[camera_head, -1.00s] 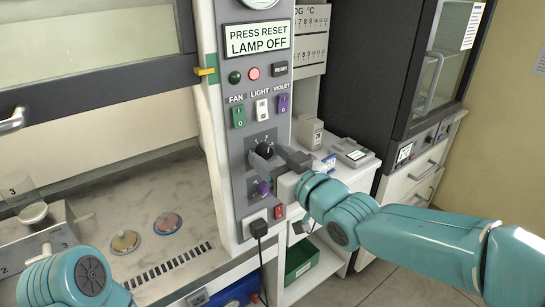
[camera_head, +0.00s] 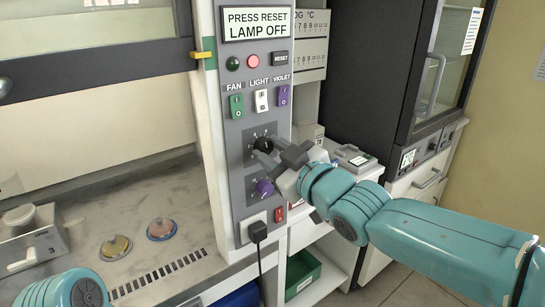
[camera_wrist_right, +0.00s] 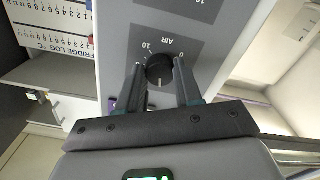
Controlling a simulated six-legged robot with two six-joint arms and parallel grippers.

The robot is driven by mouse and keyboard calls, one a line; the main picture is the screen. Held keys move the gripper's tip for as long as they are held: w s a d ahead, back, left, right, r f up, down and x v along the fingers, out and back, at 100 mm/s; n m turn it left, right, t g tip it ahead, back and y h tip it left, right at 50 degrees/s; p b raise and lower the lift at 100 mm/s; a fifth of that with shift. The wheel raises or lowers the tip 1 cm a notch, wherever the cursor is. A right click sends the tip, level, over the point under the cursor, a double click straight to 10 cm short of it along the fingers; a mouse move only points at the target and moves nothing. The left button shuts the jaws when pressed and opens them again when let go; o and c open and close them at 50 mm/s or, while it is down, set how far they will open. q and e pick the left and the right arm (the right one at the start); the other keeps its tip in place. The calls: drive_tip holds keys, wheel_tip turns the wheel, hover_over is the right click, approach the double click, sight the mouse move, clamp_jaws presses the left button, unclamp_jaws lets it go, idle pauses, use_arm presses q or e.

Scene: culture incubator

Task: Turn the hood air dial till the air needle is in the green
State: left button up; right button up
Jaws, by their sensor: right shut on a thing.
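The black air dial (camera_head: 264,144) sits on the grey hood panel (camera_head: 237,185), below the switches. In the right wrist view the dial (camera_wrist_right: 160,67) has "AIR" printed beside it and a pale pointer mark. My right gripper (camera_wrist_right: 160,75) is shut on the dial, one finger on each side. In the head view the right gripper (camera_head: 271,152) covers part of the dial's scale. The air gauge and its needle are not in view.
A purple knob (camera_head: 265,187) sits just below the dial, close to my right gripper. Above are the fan (camera_head: 236,107), light (camera_head: 261,100) and violet (camera_head: 283,95) switches. A black plug (camera_head: 258,231) with a cable is lower on the panel.

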drive_tip(key=o, duration=1)
drive_tip(key=shift+o, duration=0.2)
drive_tip(key=v, duration=1.6)
drive_tip(key=shift+s+d, duration=0.15)
